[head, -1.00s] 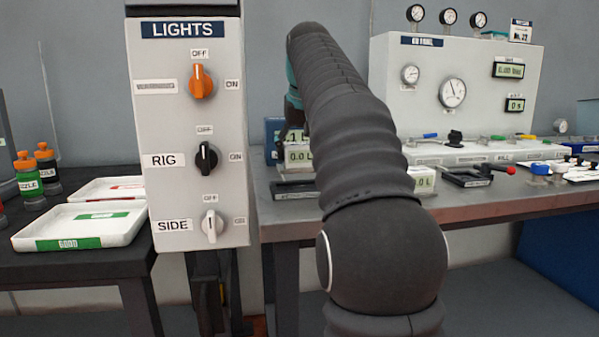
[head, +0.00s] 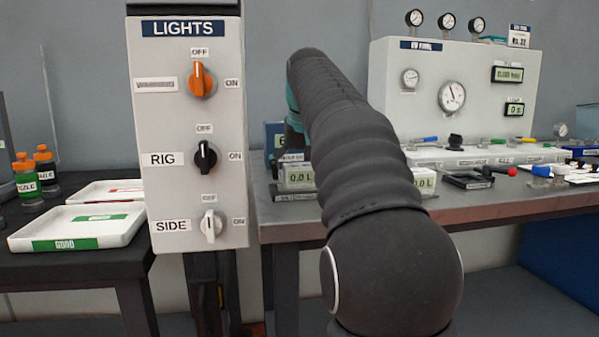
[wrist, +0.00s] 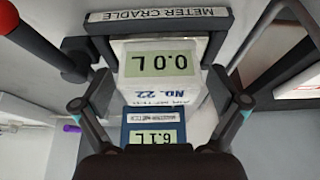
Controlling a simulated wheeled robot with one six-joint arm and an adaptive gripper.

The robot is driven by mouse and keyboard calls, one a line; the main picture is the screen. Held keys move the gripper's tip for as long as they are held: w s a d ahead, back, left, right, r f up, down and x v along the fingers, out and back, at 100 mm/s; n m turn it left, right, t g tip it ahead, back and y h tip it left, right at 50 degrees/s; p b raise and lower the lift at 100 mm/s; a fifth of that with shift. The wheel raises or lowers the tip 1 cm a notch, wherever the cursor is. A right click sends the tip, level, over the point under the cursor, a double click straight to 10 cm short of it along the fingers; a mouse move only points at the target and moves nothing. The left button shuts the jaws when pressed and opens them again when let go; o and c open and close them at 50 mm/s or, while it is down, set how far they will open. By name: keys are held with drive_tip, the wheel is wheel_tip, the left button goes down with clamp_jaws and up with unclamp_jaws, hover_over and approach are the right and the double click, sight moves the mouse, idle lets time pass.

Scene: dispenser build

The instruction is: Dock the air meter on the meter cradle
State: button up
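In the head view my arm hides the gripper.
A blue meter (wrist: 155,128) reading 6.1 L stands behind the air meter. The white gauge panel (head: 455,95) stands at the bench's back right. The lights switch box (head: 187,130) is left of my arm.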

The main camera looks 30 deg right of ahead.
drive_tip(key=shift+r, duration=0.15)
drive_tip(key=p+v, duration=0.3)
drive_tip(key=v, duration=0.9)
idle(0.4)
